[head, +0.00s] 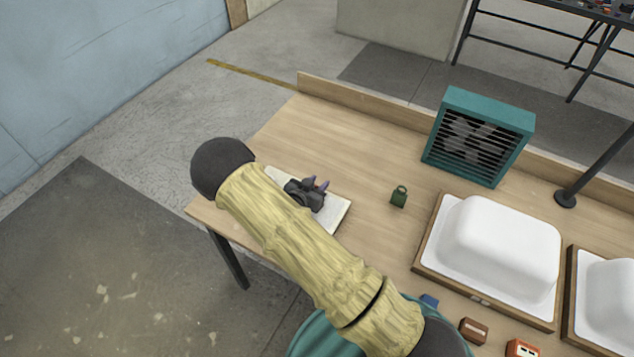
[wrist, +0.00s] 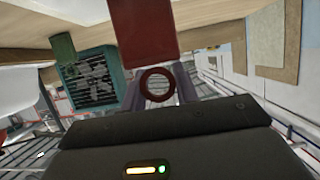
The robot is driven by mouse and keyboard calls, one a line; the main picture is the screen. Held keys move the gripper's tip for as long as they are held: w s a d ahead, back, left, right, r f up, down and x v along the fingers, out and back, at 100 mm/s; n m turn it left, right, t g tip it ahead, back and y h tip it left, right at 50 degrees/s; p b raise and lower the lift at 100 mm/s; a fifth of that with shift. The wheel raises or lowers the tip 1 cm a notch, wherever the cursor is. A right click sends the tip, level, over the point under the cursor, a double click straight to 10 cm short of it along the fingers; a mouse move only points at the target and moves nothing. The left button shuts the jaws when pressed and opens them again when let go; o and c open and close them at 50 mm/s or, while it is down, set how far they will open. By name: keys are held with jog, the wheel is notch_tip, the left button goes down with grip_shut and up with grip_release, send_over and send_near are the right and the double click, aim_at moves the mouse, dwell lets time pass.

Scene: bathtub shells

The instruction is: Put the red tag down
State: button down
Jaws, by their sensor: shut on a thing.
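The red tag (wrist: 147,30) is a flat red piece with a dark red ring (wrist: 145,85). In the wrist view, my gripper (wrist: 158,88) is shut on it by the ring, between two purplish fingers. The tag's flat part extends from the ring to the top of that view. In the head view, my gripper (head: 318,184) is over or beside a flat pale panel (head: 340,217) near the left end of the wooden table (head: 370,150). The tag is hidden there, and I cannot tell whether it touches anything.
A green padlock (head: 399,198) stands right of the panel. A teal fan heater (head: 478,138) is behind it. White tub shells (head: 500,243) on framed boards fill the right. Small red-brown (head: 474,331) and orange (head: 523,349) items lie in front. Bare tabletop lies behind the panel.

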jog(key=shift+f, duration=0.2)
jog(key=shift+f, duration=0.1)
jog(key=c, duration=1.1)
grip_release()
jog(key=shift+o, duration=0.2)
jog(key=shift+r, duration=0.2)
jog(key=b+v, duration=0.2)
jog(key=v, duration=1)
jog(key=shift+b, duration=0.35)
jog(key=shift+s, duration=0.1)
